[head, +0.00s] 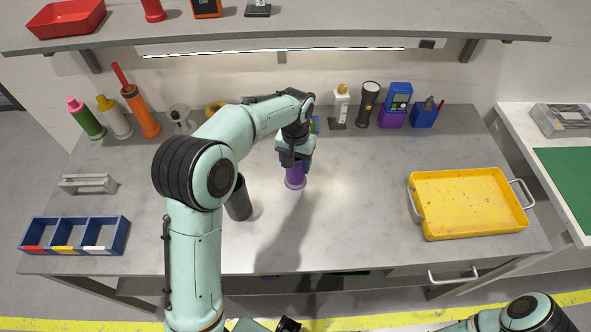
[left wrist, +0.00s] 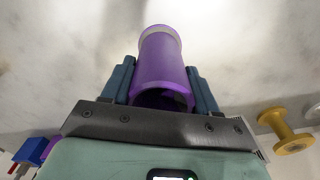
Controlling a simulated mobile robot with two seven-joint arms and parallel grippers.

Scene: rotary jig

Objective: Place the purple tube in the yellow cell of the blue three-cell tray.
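The purple tube (head: 296,177) is upright at the middle of the grey workbench. My left gripper (head: 295,160) is above it, pointing down, with its fingers around the tube's upper part. In the left wrist view the purple tube (left wrist: 162,70) lies between both blue fingers, which appear to touch its sides; its near end is open and dark inside. The blue three-cell tray (head: 122,236) is at the bench's front left. Its cells carry red, yellow and white front labels; the yellow cell (head: 63,248) is the middle one. All three look empty. My right gripper cannot be made out.
A dark grey cup (head: 238,198) stands just left of the purple tube. A grey handled block (head: 88,184) is behind the blue tray. A yellow tray (head: 465,203) is at the right. Bottles and tools line the back, beneath a shelf (head: 280,28).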

